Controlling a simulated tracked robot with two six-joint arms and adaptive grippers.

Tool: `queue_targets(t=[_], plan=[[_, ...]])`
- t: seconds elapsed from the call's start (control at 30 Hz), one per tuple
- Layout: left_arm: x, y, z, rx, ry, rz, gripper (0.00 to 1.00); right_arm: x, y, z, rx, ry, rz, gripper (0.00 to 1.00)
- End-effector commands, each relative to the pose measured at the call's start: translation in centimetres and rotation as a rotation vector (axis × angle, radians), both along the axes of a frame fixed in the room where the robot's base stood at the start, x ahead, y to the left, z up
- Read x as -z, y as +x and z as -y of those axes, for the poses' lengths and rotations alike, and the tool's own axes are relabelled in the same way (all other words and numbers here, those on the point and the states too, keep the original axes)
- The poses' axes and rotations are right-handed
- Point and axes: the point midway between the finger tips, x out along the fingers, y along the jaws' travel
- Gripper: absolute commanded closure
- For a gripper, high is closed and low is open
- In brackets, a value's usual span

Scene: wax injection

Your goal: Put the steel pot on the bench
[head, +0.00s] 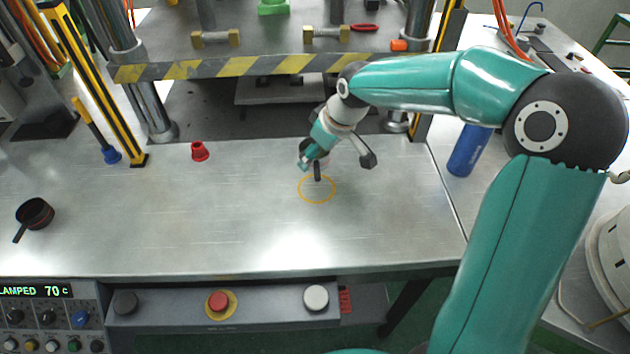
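A small dark pot (36,213) with a reddish rim and a short handle stands on the metal bench (230,225) at the far left; I cannot tell whether it is the steel pot. No plainly steel-coloured pot shows. My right gripper (316,172) points down just above an orange ring (317,203) marked on the bench. Its fingers are small and partly hidden, so I cannot tell whether they are open or hold anything. My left gripper is out of view.
A red cup-like piece (200,152) and a blue-and-yellow tool (108,153) stand toward the back left. A striped press bar (230,66) crosses behind. Buttons line the front. The bench's middle is clear.

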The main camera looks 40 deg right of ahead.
Motion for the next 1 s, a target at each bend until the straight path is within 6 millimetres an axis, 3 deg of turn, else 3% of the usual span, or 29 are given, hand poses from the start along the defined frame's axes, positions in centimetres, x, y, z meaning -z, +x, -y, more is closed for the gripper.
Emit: queue_targets(t=[0.13, 0.43, 0.6, 1.0], plan=[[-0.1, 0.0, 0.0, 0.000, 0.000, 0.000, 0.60, 3.3, -0.1, 0.0, 0.001, 0.001, -0.003, 0.69], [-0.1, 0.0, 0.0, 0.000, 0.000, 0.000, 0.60, 5.8, -0.1, 0.0, 0.000, 0.000, -0.002, 0.69], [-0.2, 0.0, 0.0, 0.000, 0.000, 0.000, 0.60, 8.3, -0.1, 0.0, 0.001, 0.001, -0.002, 0.69], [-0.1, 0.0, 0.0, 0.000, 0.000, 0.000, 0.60, 9.3, 0.0, 0.0, 0.000, 0.000, 0.002, 0.69]])
